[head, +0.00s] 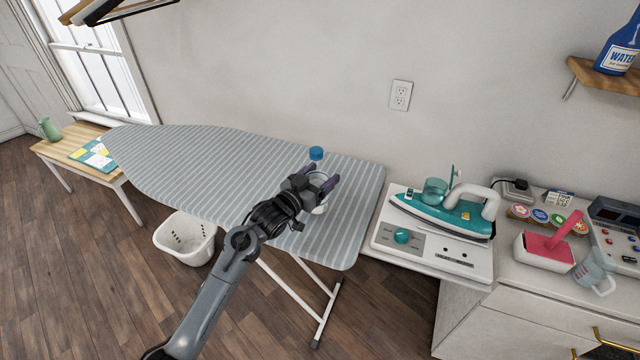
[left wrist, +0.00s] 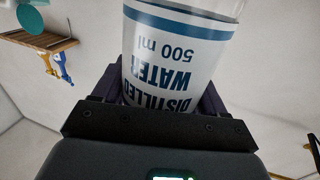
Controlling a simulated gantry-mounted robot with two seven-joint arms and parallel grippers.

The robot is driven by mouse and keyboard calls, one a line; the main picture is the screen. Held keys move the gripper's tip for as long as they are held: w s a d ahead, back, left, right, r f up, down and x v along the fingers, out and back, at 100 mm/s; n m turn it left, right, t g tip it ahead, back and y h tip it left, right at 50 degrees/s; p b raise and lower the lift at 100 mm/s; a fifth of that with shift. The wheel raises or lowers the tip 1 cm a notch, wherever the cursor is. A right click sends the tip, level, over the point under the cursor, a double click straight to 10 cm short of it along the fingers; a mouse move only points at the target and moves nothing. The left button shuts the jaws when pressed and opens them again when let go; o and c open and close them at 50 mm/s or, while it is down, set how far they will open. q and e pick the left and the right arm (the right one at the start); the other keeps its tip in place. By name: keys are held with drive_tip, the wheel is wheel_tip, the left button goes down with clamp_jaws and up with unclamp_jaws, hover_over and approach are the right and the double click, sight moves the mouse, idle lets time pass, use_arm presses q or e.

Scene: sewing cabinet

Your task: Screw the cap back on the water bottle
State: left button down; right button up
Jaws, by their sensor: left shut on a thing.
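A clear water bottle with a white label stands between the fingers of my left gripper (head: 322,186), over the right part of the striped ironing board (head: 230,165). The gripper is shut on the bottle. A small blue cap (head: 316,153) shows just behind the gripper in the head view. I cannot tell whether it touches the bottle or rests on the board. My right gripper is not in view.
A teal iron (head: 442,213) rests on a white station (head: 388,236) to the right, beside a cabinet holding a pink-topped box (head: 545,250) and a measuring cup (head: 594,270). A white basket (head: 185,238) stands below the board. The board's left part is clear.

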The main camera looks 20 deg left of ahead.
use_arm(q)
drive_tip(key=shift+f, duration=1.1)
drive_tip(key=shift+f, duration=0.15)
drive_tip(key=shift+c, duration=0.2)
unclamp_jaws()
drive_tip(key=shift+f, duration=0.1)
drive_tip(key=shift+r, duration=0.2)
drive_tip(key=p+v, duration=0.1)
drive_tip(key=v, duration=1.1)
drive_tip(key=shift+p, duration=0.35)
